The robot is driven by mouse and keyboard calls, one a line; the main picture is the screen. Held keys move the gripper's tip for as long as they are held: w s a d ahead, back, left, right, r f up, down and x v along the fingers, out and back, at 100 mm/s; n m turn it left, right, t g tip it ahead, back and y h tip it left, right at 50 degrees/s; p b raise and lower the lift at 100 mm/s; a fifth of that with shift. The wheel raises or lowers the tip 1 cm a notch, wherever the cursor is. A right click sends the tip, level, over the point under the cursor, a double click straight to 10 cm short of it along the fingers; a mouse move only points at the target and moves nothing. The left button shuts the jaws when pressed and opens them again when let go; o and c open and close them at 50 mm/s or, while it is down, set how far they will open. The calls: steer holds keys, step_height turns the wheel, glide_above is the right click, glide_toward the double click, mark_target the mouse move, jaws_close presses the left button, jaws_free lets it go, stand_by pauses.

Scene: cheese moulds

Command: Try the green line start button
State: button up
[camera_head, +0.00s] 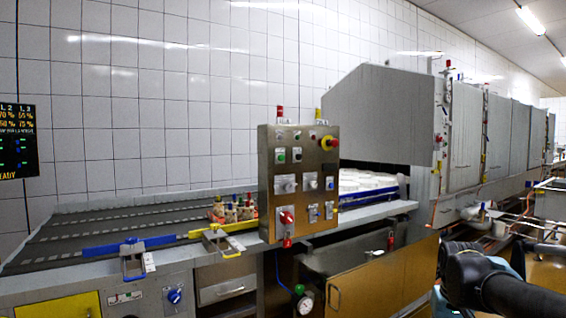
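A steel control panel (267,215) stands upright at the middle of the head view. A green button (280,155) sits at its upper left, beside a dark button (297,155). Small indicator lamps are in the row above; their labels are too small to read. A red emergency stop on a yellow collar (329,142) is at the upper right. Below are several grey and blue switches and a red rotary handle (287,217). My black arm shows at the lower right, well apart from the panel. My gripper is not in view.
A conveyor (70,245) with blue and yellow guide bars runs left of the panel. White moulds (362,182) lie behind it, under a large steel machine (375,115). A green knob (299,289) and gauge (306,304) sit below the panel. Pipework (510,222) stands at right.

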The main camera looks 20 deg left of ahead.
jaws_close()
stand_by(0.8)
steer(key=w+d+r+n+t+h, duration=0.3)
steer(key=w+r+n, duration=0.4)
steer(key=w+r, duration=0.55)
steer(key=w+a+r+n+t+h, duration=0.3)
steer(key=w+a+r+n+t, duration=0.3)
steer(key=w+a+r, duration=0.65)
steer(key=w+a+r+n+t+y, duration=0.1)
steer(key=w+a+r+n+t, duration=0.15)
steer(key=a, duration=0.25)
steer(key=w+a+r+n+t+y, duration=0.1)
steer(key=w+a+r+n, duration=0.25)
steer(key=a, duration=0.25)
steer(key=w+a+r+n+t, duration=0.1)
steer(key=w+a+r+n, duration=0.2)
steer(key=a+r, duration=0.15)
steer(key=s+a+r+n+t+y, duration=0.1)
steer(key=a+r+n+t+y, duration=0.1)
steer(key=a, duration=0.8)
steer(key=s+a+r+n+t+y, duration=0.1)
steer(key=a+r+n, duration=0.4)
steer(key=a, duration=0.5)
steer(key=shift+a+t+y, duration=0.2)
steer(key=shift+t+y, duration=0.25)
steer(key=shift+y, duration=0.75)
